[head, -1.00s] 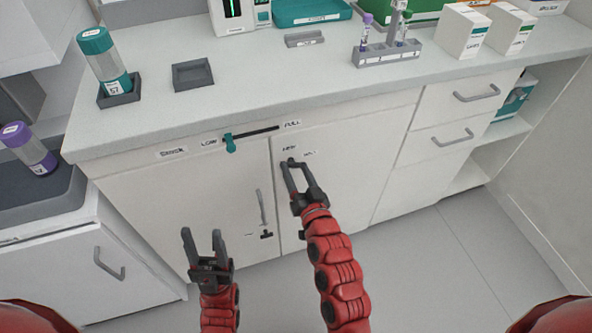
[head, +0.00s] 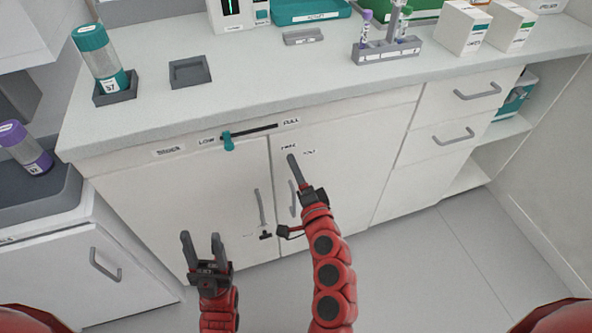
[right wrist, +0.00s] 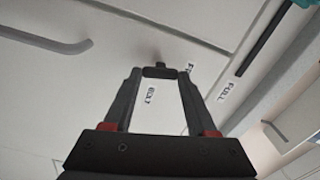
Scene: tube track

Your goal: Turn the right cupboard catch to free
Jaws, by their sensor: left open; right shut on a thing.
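The right cupboard door (head: 345,165) is closed. Near its top left corner are a label reading FREE (head: 288,147) and a BOLT label (head: 309,153). My right gripper (head: 291,157) reaches up to the door just below these labels. In the right wrist view its two fingers (right wrist: 160,74) are shut on the small dark catch (right wrist: 159,72). The BOLT label shows between the fingers, and the FREE label lies just right of the fingertips. The fingertips hide the catch in the head view; which label it points to, I cannot tell. My left gripper (head: 202,238) is open and empty before the left door.
A teal slider (head: 228,141) sits near LOW on a slot above. The right door's handle (head: 293,198) is close beside my right gripper. The counter overhangs above.

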